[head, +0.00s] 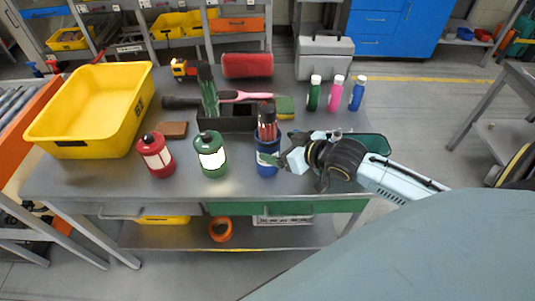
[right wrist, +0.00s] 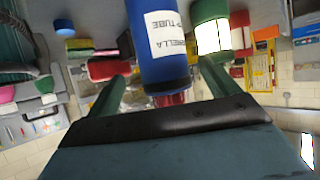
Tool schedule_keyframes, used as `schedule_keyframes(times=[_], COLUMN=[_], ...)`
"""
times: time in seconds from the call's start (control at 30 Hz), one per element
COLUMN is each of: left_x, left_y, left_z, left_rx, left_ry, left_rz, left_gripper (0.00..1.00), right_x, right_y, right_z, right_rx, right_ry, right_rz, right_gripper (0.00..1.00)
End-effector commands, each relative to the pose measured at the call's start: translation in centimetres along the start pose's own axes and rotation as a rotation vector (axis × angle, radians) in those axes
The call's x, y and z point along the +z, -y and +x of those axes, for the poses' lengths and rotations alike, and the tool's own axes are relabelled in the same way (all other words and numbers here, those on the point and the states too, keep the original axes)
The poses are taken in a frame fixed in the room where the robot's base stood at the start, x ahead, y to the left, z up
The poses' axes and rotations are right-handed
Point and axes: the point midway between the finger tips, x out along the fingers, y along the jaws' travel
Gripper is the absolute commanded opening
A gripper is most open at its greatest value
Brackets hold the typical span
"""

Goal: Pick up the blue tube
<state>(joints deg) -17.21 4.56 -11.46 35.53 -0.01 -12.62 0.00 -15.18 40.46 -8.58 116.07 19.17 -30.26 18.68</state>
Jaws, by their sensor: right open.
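The blue tube (head: 267,158) stands upright near the front edge of the grey table, with a red and dark item sticking out of its top. My right gripper (head: 278,160) reaches it from the right, at about the height of its side. In the right wrist view, the blue tube (right wrist: 158,40) with its white label appears between the two green fingers of my right gripper (right wrist: 160,85). The jaws are open, with room beside the tube. Whether a finger touches it I cannot tell. My left gripper is not in view.
A dark green tray (head: 373,143) lies under my right arm. Small bottles (head: 336,93) stand at the back right; a yellow bin (head: 95,110) is at left.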

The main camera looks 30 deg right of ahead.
Motion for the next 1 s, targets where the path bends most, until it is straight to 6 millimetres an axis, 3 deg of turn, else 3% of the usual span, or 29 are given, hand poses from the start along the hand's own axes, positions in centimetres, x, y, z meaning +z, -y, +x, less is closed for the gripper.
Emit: schedule_keyframes(times=[0.17,0.5,0.8,1.0], left_x=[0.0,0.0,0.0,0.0], left_y=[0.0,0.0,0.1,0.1], left_z=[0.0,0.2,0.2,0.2], left_rx=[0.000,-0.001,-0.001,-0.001], left_ry=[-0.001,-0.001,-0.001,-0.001], left_rz=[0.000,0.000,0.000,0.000], left_gripper=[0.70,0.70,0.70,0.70], right_x=[-0.2,-0.5,-0.4,-0.4], right_y=[0.0,0.4,0.4,0.4], right_z=[0.9,5.1,5.5,5.5], right_rx=[0.001,0.001,0.000,0.000], right_ry=[-0.001,-0.001,0.001,0.001], right_rz=[0.001,0.000,-0.001,-0.001], right_gripper=[0.87,0.87,0.87,0.62])
